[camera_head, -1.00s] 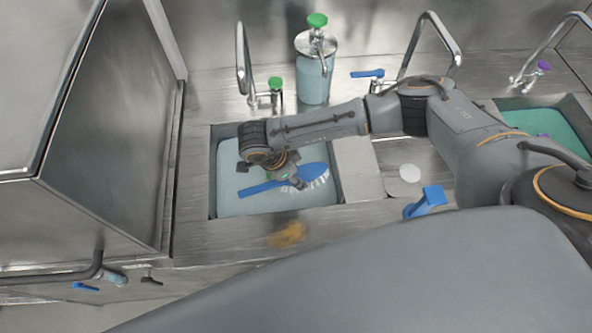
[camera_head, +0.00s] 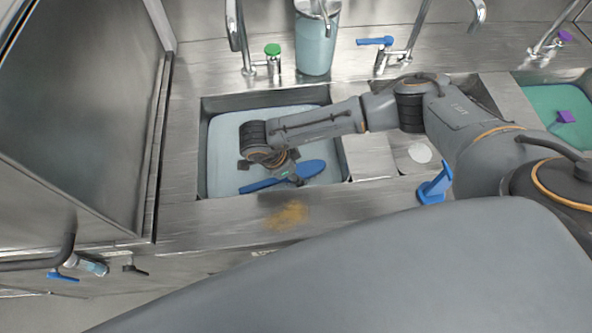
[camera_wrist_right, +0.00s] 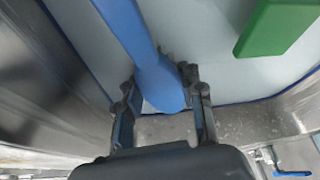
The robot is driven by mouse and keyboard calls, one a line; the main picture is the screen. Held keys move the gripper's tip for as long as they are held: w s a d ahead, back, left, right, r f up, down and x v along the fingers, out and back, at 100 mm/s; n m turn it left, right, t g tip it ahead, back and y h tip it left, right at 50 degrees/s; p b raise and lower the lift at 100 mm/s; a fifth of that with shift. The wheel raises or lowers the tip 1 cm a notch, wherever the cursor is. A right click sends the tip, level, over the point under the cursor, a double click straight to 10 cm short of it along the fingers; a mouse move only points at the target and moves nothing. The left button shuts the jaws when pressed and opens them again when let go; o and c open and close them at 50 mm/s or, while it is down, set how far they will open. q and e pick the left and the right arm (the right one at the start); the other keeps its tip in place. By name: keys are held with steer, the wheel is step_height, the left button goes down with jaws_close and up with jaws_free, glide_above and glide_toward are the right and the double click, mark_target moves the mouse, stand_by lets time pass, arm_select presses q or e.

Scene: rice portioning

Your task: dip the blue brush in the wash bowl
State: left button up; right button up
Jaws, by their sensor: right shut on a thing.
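The blue brush (camera_head: 311,169) lies over the wash bowl (camera_head: 216,150), a steel sink basin with pale blue water at centre left in the head view. My right gripper (camera_head: 287,175) reaches down into the basin area and is shut on the brush. In the right wrist view the blue brush (camera_wrist_right: 128,28) runs up from between the fingers of my right gripper (camera_wrist_right: 162,90), its rounded end between them. The bristles are hidden, and I cannot tell whether they touch the water. My left gripper is not in view.
A green block (camera_wrist_right: 280,25) shows in the right wrist view. Behind the basin stand a green-knobbed tap (camera_head: 272,50) and a blue dispenser (camera_head: 315,50). A blue object (camera_head: 434,185) is at right on the counter. A yellow-brown patch (camera_head: 288,214) marks the front ledge.

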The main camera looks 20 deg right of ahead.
step_height(320, 180, down, 8)
steer(key=b, duration=0.6)
steer(key=shift+b, duration=0.3)
stand_by(1.1)
stand_by(0.5)
step_height(320, 180, up, 12)
steer(key=p, duration=0.8)
steer(key=shift+f, duration=0.1)
step_height(320, 180, up, 11)
steer(key=p, duration=0.6)
steer(key=shift+p, duration=0.35)
